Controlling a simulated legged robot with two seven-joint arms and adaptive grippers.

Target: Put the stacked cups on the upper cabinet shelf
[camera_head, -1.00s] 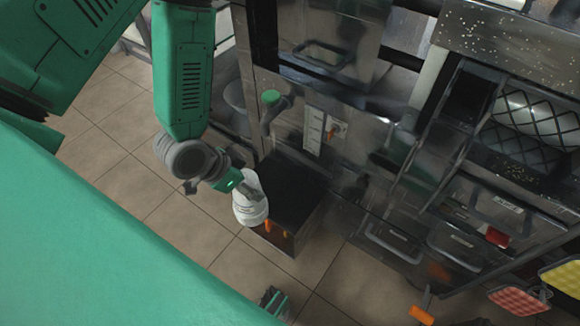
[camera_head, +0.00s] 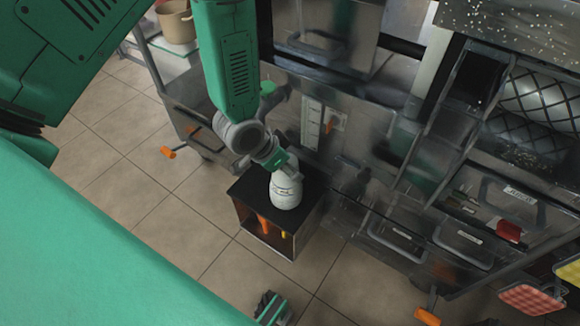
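A white stack of cups (camera_head: 286,191), round and ribbed, is at my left gripper (camera_head: 281,168), whose fingers are shut on its upper part. In this view the stack overlaps the black top of a small box-like stand (camera_head: 249,192); I cannot tell whether it touches that top. The fingertips are partly hidden by the cups and the wrist. Part of my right gripper (camera_head: 271,307) shows at the bottom edge, away from the cups; its opening is unclear. I cannot clearly pick out the upper cabinet shelf.
Orange and yellow items show inside the open front of the stand. A metal cart with drawers (camera_head: 400,235) and a press with a meshed roller (camera_head: 545,105) fill the right. Tiled floor (camera_head: 150,225) is clear in front.

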